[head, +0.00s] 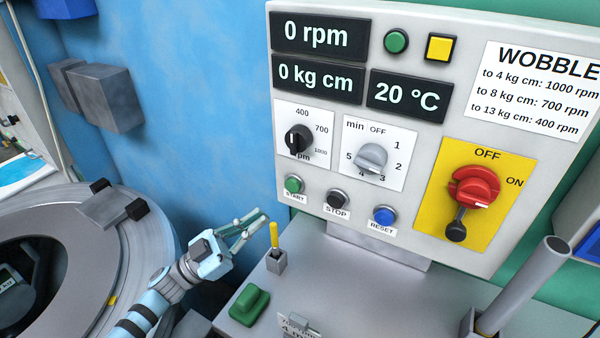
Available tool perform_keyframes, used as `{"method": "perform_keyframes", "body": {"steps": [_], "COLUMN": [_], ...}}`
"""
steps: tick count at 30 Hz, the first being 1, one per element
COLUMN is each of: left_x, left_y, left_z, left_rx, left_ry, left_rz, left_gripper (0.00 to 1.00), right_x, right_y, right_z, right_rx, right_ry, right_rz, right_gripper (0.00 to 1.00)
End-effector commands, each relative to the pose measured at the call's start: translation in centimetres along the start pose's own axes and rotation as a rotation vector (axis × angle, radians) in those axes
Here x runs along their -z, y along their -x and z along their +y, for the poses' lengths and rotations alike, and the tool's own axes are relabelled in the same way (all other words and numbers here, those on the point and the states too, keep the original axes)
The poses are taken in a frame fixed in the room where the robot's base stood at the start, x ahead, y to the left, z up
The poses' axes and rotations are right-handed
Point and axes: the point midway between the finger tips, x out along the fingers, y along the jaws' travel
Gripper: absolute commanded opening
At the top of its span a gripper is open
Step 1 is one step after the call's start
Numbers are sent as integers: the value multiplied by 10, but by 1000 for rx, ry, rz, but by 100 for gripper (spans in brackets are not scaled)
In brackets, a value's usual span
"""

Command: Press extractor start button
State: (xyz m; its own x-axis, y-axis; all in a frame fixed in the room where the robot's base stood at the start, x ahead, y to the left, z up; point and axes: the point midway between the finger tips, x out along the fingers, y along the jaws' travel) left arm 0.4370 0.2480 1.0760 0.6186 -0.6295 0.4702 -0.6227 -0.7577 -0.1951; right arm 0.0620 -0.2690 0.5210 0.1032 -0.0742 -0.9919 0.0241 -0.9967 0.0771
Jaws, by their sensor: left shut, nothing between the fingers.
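The green start button (294,184) sits at the lower left of the grey control panel (330,245), above a small START label. A black STOP button (337,199) and a blue RESET button (384,215) are to its right. My left gripper (256,222) is in front of the wall, below and left of the start button, apart from it in the picture. Its thin fingers are shut and empty, pointing right toward the panel. My right gripper is not in view.
A red rotary switch (474,187) is on the panel's right. A round drum machine (150,240) stands at left.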

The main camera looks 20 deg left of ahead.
Motion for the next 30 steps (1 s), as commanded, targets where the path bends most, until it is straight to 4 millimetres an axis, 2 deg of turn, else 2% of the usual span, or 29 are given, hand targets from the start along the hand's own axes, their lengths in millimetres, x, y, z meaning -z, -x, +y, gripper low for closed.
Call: {"method": "perform_keyframes", "body": {"steps": [14, 30], "left_x": [-1, -39], "left_y": [2, -47], "left_z": [-3, -37], "left_rx": [5, 3], "left_ry": [-5, -3], "left_rz": [0, 2], "left_gripper": [0, 0], "right_x": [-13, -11], "right_y": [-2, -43], "right_z": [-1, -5], "right_rx": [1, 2], "right_ry": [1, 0], "right_rz": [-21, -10], "right_gripper": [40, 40]}}
